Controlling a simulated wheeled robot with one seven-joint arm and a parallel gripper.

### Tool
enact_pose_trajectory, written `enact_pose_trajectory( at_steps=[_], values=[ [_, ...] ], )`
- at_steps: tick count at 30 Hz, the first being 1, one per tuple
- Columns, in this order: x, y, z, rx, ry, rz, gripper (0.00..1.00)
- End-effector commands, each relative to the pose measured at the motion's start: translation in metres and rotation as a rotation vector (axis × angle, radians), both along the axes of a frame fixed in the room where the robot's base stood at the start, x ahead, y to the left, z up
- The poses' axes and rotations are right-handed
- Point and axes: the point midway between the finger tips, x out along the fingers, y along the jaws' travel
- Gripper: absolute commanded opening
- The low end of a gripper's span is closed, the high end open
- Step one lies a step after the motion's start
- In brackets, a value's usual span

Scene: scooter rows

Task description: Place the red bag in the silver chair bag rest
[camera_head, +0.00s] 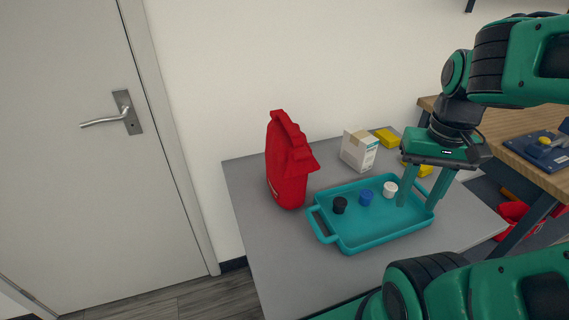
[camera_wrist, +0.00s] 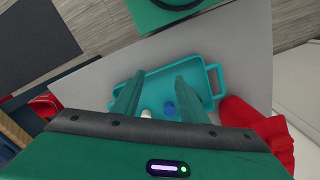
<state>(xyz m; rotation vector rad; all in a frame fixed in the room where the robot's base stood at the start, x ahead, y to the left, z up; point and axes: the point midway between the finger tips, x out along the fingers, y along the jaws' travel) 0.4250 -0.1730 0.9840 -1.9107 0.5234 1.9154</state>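The red bag (camera_head: 288,165) stands upright on the grey table (camera_head: 268,262), left of the teal tray. In the wrist view the red bag (camera_wrist: 258,132) shows at the lower right, beside the tray. My gripper (camera_head: 418,206) is over the right end of the tray, fingers pointing down. It is open, with nothing between the fingers, and well to the right of the bag. In the wrist view my gripper (camera_wrist: 160,76) also shows its two fingers apart, over the tray. I cannot make out a silver chair or its bag rest in either view.
The teal tray (camera_head: 349,246) holds a black, a blue and a white small item. A white box (camera_head: 358,150) and yellow blocks (camera_head: 386,138) stand behind it. A wooden workbench (camera_head: 540,170) is at right, with something red (camera_head: 512,212) beneath. A closed door (camera_head: 70,170) is at left.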

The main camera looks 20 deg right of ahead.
Motion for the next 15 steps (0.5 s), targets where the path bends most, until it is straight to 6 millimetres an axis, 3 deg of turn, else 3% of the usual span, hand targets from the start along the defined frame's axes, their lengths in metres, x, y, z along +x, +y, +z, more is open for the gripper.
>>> enact_pose_trajectory(
  at_steps=[5,8,12,15],
  values=[
    [0.072,0.009,0.044,-0.013,0.000,0.099,0.39],
    [0.131,0.029,0.078,-0.019,-0.002,0.189,0.39],
    [0.207,0.074,0.119,-0.020,-0.002,0.322,0.39],
    [0.248,0.110,0.140,-0.017,-0.002,0.406,0.39]
  ],
)
